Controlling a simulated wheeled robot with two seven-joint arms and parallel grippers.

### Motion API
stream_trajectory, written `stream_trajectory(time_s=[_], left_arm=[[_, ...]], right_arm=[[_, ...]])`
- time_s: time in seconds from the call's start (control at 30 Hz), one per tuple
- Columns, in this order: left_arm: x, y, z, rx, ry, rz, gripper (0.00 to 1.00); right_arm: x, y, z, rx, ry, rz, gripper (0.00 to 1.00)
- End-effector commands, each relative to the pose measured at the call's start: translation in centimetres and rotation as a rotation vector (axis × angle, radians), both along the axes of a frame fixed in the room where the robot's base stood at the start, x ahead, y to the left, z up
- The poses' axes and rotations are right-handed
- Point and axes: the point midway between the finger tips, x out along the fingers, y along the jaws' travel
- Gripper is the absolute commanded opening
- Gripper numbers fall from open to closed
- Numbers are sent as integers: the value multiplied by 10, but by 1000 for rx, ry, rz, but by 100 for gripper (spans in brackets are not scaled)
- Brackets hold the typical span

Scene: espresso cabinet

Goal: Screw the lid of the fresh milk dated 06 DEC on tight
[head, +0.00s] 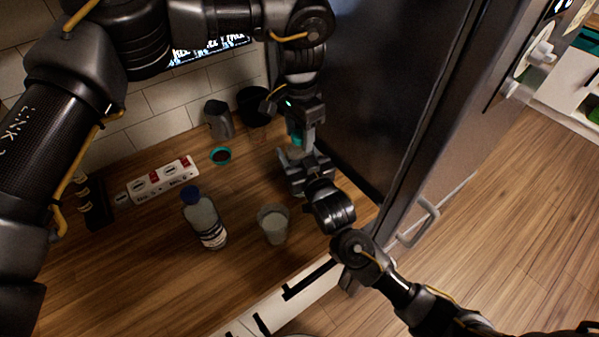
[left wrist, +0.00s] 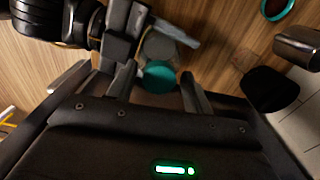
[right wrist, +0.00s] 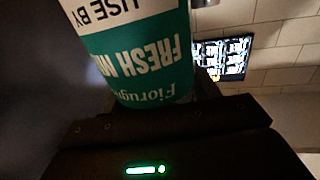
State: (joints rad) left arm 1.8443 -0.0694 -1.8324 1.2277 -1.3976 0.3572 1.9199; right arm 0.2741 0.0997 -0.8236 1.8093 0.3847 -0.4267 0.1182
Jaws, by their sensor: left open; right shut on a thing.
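The milk bottle is in my right gripper (head: 305,172), which is shut around its body. In the right wrist view its teal and white label (right wrist: 140,55) reads "FRESH M…" and "USE BY", upside down; the date is out of view. The bottle's teal lid (left wrist: 159,78) lies between the fingers of my left gripper (left wrist: 158,70), which is open with a gap on either side. In the head view my left gripper (head: 299,132) is directly above my right gripper. I cannot tell how far the lid is seated.
A blue-capped bottle (head: 204,220) and a glass of pale liquid (head: 274,226) stand on the wooden counter to the left. Behind are a power strip (head: 162,181), a small teal-rimmed cup (head: 221,156) and a grey jug (head: 218,121). A dark cabinet side (head: 385,90) rises close on the right.

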Motion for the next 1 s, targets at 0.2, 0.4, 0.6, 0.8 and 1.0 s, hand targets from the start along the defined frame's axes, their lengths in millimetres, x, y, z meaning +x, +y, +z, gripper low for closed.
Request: stream_trajectory(time_s=[0.2, 0.4, 0.6, 0.8, 1.0], left_arm=[[0, 0, 0, 0, 0, 0, 38], [0, 0, 0, 1, -1, 0, 12], [1, 0, 0, 1, -2, -73, 7], [1, 1, 0, 1, -3, -497, 6], [1, 0, -1, 1, -4, -907, 7]], right_arm=[[0, 0, -2, -3, 4, 0, 0], [0, 0, -2, -3, 4, 0, 0], [0, 0, -2, -3, 3, 0, 0], [0, 0, -2, -2, 4, 0, 0], [0, 0, -2, -2, 4, 0, 0]])
